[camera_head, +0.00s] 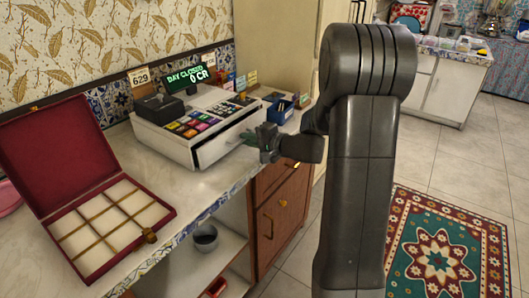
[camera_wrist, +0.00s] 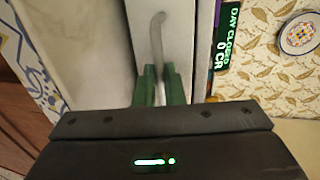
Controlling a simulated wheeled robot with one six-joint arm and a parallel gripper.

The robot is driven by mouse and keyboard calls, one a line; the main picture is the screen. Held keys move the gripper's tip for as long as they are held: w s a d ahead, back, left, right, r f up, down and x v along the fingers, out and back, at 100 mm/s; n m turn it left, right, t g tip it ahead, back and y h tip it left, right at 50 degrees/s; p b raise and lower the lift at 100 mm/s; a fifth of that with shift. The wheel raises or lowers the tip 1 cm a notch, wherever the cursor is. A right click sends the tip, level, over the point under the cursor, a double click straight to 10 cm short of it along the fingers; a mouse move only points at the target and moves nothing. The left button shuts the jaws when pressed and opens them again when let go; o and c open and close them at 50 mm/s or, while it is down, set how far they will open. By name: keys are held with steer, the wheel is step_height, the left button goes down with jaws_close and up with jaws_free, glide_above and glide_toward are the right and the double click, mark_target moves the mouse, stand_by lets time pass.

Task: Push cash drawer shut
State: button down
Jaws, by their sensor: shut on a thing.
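The white cash register (camera_head: 190,121) stands on the counter, with coloured keys and a lit display reading "DAY CLOSED 0 CR" (camera_head: 187,77). Its cash drawer (camera_head: 212,150) is low in the front, facing the counter edge; how far it stands out is hard to tell. My gripper (camera_head: 258,141) is at the right part of the drawer front. In the wrist view, the green fingers (camera_wrist: 160,84) are close together around the slim metal drawer handle (camera_wrist: 158,32), shut on it. The fingers hide the handle's near part.
An open red box (camera_head: 108,210) with compartments lies on the counter to the left. A blue tray (camera_head: 280,112) stands right of the register. A patterned rug (camera_head: 440,250) lies on the floor at right.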

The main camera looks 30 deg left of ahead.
mark_target(237, 135)
steer(key=shift+r+b+x, duration=0.25)
steer(key=shift+b+x, duration=0.05)
steer(key=shift+x, duration=0.9)
steer(key=shift+a+r, duration=0.1)
steer(key=shift+a, duration=0.05)
steer(key=c, duration=1.5)
jaws_free()
steer(key=shift+a, duration=0.25)
steer(key=shift+c, duration=0.2)
steer(key=shift+d, duration=0.1)
steer(key=v, duration=1.4)
